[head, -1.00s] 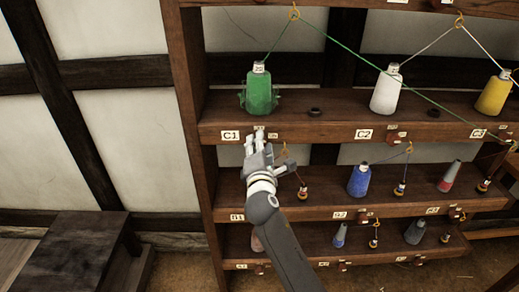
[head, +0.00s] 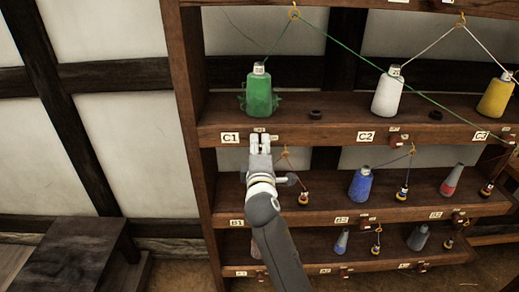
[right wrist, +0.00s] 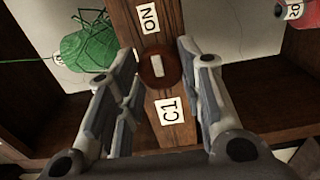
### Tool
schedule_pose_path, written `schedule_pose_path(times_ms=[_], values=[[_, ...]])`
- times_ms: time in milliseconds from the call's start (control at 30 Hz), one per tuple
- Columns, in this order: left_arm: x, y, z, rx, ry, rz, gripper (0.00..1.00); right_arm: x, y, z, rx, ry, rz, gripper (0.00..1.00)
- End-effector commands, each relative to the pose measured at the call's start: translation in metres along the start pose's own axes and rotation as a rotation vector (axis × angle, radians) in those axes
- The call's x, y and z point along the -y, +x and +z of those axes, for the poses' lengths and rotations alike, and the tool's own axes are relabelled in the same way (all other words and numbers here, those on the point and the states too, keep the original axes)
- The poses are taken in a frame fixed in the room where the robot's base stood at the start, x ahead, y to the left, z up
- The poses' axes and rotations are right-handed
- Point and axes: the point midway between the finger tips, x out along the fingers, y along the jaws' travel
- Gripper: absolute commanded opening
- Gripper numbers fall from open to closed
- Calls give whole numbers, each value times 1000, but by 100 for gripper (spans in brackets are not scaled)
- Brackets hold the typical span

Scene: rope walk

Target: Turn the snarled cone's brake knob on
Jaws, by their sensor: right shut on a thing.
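The snarled cone (head: 259,92) is green and stands on the upper shelf above the label C1, with loose loops around its lower part. In the right wrist view its tangled green thread (right wrist: 88,48) shows at the upper left. The brake knob (right wrist: 158,66) is a round reddish-brown disc with a white bar, on the shelf's front edge between the ON label (right wrist: 149,18) and the C1 label (right wrist: 170,109). The bar lies roughly along the edge. My right gripper (head: 260,143) is at this edge, its fingers shut on the knob, hiding it in the head view. My left gripper is not in view.
White (head: 387,93) and yellow (head: 495,95) cones stand farther right on the same shelf (head: 345,104). A blue cone (head: 360,185) and small bobbins are on the shelf below. Threads run up through hooks. A dark wooden bench (head: 70,255) is at lower left.

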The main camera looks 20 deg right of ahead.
Motion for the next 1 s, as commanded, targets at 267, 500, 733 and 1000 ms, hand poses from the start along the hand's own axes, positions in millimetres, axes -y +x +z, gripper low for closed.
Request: schedule_pose_path(times_ms=[267, 500, 733, 1000], values=[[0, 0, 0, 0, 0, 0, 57, 0, 0, 0, 0, 5, -2, 11], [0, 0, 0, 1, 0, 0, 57, 0, 0, 0, 0, 4, -2, 57], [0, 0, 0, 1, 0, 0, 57, 0, 0, 0, 0, 3, -1, 58], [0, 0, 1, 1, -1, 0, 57, 1, -14, 0, -1, 3, -2, 58]])
